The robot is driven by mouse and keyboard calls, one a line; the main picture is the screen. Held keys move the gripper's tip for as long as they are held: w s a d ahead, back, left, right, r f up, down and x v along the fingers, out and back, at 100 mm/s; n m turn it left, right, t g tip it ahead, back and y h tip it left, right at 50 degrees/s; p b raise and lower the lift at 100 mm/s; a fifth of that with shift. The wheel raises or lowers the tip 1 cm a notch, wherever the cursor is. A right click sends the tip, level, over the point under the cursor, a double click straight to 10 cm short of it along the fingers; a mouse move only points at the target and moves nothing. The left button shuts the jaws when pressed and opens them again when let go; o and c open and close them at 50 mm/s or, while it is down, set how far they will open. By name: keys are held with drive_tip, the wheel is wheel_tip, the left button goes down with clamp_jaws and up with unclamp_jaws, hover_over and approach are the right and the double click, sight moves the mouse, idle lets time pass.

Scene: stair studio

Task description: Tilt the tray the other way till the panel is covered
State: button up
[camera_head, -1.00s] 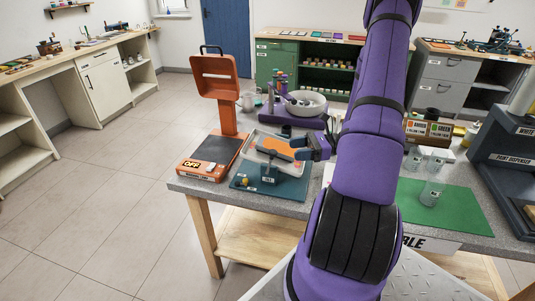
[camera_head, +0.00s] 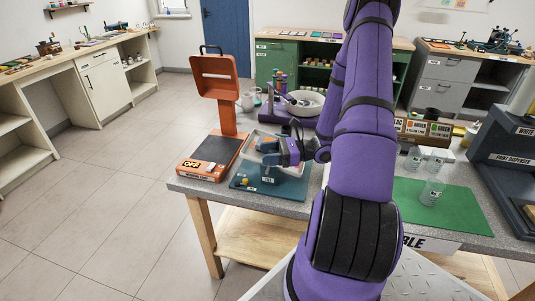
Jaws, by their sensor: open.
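The tray (camera_head: 253,139) is a shallow pale-rimmed pan on a blue stand (camera_head: 243,179) at the table's left part. Only parts of its rim and inside show, because my gripper is in front of it. My gripper (camera_head: 268,153) is open at the tray, over its middle and near side. I cannot tell whether it touches the tray. The panel inside is mostly hidden behind my gripper, so how much of it is covered cannot be seen.
An orange drying lamp (camera_head: 214,78) with a base marked OFF stands just left of the tray. A white bowl (camera_head: 304,106) on a purple stand is behind. Clear jars (camera_head: 432,190) stand on the green mat (camera_head: 465,214) at right, beside a dark paint dispenser (camera_head: 505,170).

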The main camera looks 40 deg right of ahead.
drive_tip(key=shift+w+a, duration=0.1)
drive_tip(key=shift+c, duration=0.5)
clamp_jaws()
drive_tip(key=shift+w+a, duration=0.1)
drive_tip(key=shift+w, duration=0.05)
drive_tip(key=shift+w+a+f+m+g+h, duration=0.2)
drive_tip(key=shift+w+a+m+g+h, duration=0.15)
drive_tip(key=shift+w+g+h, duration=0.3)
drive_tip(key=shift+w+a+f+m+g+h, duration=0.15)
drive_tip(key=shift+w+a+m+g+h, duration=0.2)
drive_tip(key=shift+w+g+h, duration=0.35)
drive_tip(key=shift+w+a+f+m+g+h, duration=0.25)
drive_tip(key=shift+w+a+g+h, duration=0.2)
drive_tip(key=shift+g+h, duration=0.25)
drive_tip(key=shift+w+h, duration=0.15)
drive_tip(key=shift+h, duration=0.1)
drive_tip(key=shift+o, duration=0.5)
unclamp_jaws()
